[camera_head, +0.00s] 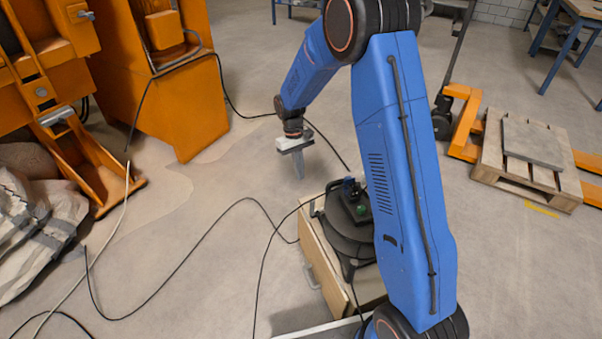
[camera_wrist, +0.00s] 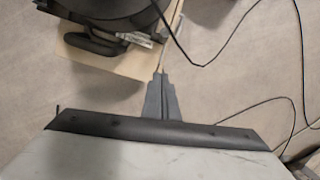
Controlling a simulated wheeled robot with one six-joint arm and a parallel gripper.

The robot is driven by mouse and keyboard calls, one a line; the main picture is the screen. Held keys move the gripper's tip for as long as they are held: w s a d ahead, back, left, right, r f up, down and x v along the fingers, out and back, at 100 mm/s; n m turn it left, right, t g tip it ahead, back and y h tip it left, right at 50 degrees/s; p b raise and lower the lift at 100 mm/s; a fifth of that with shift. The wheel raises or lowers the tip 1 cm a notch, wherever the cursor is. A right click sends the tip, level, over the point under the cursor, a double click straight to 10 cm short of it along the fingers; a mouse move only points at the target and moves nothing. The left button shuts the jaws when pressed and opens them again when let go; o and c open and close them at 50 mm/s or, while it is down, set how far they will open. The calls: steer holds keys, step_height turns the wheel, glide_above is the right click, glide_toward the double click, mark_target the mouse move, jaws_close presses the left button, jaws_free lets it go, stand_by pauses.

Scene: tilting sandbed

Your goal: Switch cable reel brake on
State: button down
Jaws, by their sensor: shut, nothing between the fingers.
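The cable reel (camera_head: 345,232) is a dark round drum on a light wooden box, partly hidden behind my blue arm. A dark unit with a green spot (camera_head: 362,210) sits on top of it. My gripper (camera_head: 299,170) is in the air to the upper left of the reel, apart from it, pointing down. In the wrist view the reel (camera_wrist: 100,8) shows at the upper left, and my gripper (camera_wrist: 161,75) is shut and empty, its tips near the box edge in the picture. I cannot make out which part is the brake.
The wooden box (camera_head: 318,262) has a handle on its side. Black cables (camera_head: 190,250) run across the floor. Orange machinery (camera_head: 165,100) stands at the left beside grey-white sacks (camera_head: 30,230). A pallet (camera_head: 520,165) on an orange pallet truck is at the right.

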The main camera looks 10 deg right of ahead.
mark_target(312, 207)
steer(key=s+d+f, duration=0.1)
steer(key=s+f, duration=0.4)
steer(key=f, duration=0.2)
steer(key=shift+s+d, duration=0.25)
steer(key=shift+d, duration=0.1)
